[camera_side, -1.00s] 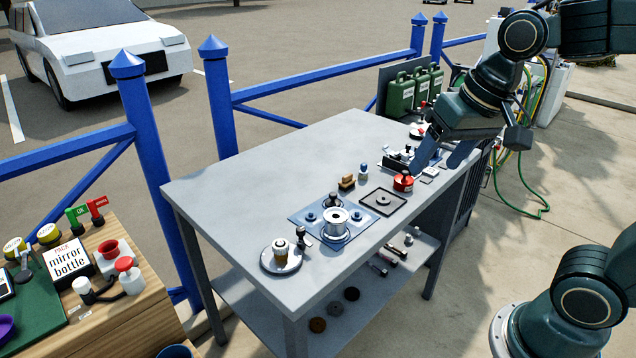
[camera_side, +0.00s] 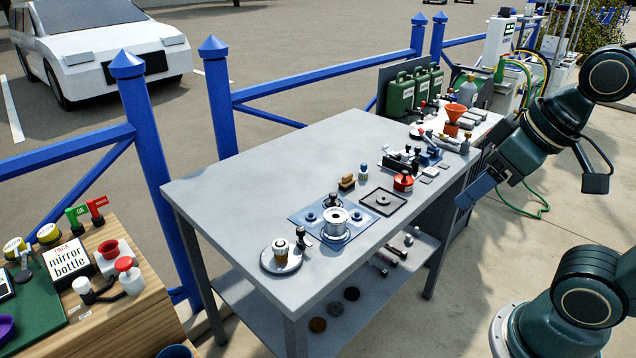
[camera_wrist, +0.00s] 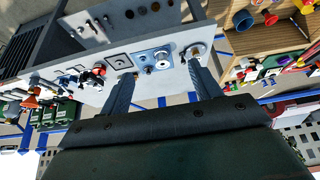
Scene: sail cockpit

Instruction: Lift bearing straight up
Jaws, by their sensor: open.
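A silver cylindrical part (camera_side: 336,222), which may be the bearing, stands on the blue mat (camera_side: 300,217) on the grey table. It also shows in the wrist view (camera_wrist: 162,62), beyond the space between my fingers. My gripper (camera_side: 468,194) is in the air off the table's right edge, well apart from this part. In the wrist view my gripper (camera_wrist: 160,76) has its two fingers spread, with nothing between them.
A black square tray (camera_side: 383,201) and a red round can (camera_side: 403,182) lie right of the mat. A round plate (camera_side: 282,258) with a brown-and-white item is at the near end. Green canisters (camera_side: 400,95) and an orange funnel (camera_side: 455,112) stand at the far end. The table's left part is clear.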

